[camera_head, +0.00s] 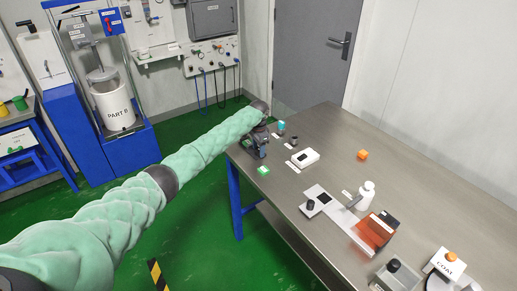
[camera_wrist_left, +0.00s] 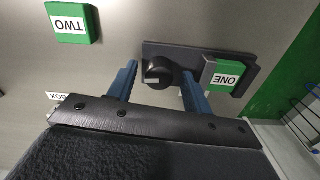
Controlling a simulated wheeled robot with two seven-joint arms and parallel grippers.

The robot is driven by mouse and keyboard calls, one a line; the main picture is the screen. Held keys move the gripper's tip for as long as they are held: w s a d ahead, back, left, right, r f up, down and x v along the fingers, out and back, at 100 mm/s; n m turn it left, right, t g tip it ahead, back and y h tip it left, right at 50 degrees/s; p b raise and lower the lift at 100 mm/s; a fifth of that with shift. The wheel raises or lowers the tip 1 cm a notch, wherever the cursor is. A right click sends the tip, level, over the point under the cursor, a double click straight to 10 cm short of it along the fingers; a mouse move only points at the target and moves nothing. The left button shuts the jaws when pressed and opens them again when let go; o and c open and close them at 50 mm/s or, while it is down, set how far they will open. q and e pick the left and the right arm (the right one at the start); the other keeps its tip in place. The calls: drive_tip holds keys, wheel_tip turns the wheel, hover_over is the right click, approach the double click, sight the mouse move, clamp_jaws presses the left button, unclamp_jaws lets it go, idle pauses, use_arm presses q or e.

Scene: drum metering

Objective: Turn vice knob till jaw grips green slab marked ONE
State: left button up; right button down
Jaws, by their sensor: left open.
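The vice is a dark plate (camera_wrist_left: 185,52) with a round black knob (camera_wrist_left: 157,73) in the left wrist view. The green slab marked ONE (camera_wrist_left: 228,77) sits at its right end, beside a grey jaw piece. I cannot tell whether the jaw touches the slab. My left gripper (camera_wrist_left: 160,82) is open, with a blue finger on either side of the knob. A gap shows between the left finger and the knob. In the head view my left gripper (camera_head: 256,148) is at the table's far left edge and hides most of the vice. My right gripper is not in view.
A green block marked TWO (camera_wrist_left: 72,22) lies beside the vice; it also shows in the head view (camera_head: 263,170).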

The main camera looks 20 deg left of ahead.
sight(258, 148)
use_arm(q)
drive_tip(key=shift+r, duration=0.15)
wheel_tip(258, 148, up, 6)
drive_tip(key=b, duration=0.2)
drive_tip(key=shift+r+b, duration=0.2)
drive_tip(key=shift+b, duration=0.1)
drive_tip(key=shift+r, duration=0.55)
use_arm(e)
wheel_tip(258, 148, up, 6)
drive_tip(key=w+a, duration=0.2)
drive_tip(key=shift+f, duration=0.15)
